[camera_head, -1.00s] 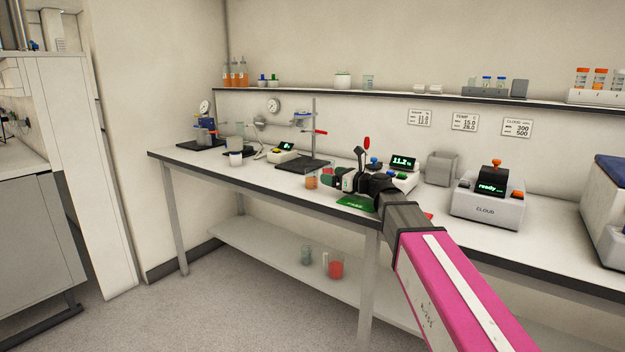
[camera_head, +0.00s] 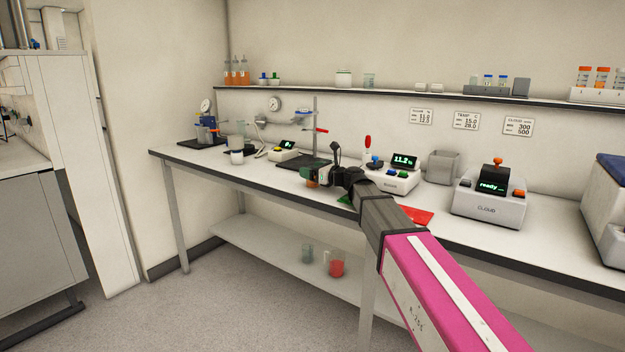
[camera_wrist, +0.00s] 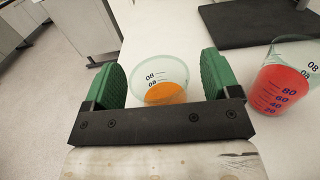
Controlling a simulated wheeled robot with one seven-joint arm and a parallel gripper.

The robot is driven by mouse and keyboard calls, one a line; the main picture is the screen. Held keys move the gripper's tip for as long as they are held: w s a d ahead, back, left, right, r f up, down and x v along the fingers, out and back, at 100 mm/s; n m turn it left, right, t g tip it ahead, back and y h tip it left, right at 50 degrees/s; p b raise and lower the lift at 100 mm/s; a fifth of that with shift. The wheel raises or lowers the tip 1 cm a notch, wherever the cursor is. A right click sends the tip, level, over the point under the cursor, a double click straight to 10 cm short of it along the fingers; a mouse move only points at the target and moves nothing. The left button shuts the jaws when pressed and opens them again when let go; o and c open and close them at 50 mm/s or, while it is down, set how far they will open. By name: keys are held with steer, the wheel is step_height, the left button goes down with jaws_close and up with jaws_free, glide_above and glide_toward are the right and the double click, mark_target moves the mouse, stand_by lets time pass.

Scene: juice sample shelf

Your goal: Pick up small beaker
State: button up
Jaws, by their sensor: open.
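A small clear beaker with orange liquid (camera_wrist: 163,92) stands on the bench between the two green finger pads of my gripper (camera_wrist: 161,80) in the wrist view. The pads are apart, one on each side of it; I cannot tell whether either touches. In the head view the beaker (camera_head: 312,183) is mostly hidden behind my gripper (camera_head: 308,175). A larger beaker with red liquid (camera_wrist: 285,85) stands right of the gripper in the wrist view, close to the right pad.
The bench's front edge (camera_head: 250,181) runs near my gripper. A green card and a red card (camera_head: 417,215) lie by my arm. A meter reading 11.2 (camera_head: 391,178) stands behind it. More beakers stand on the lower shelf (camera_head: 270,247).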

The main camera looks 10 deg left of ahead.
steer(key=c, duration=1)
steer(key=shift+c, duration=0.3)
steer(key=shift+r, duration=0.15)
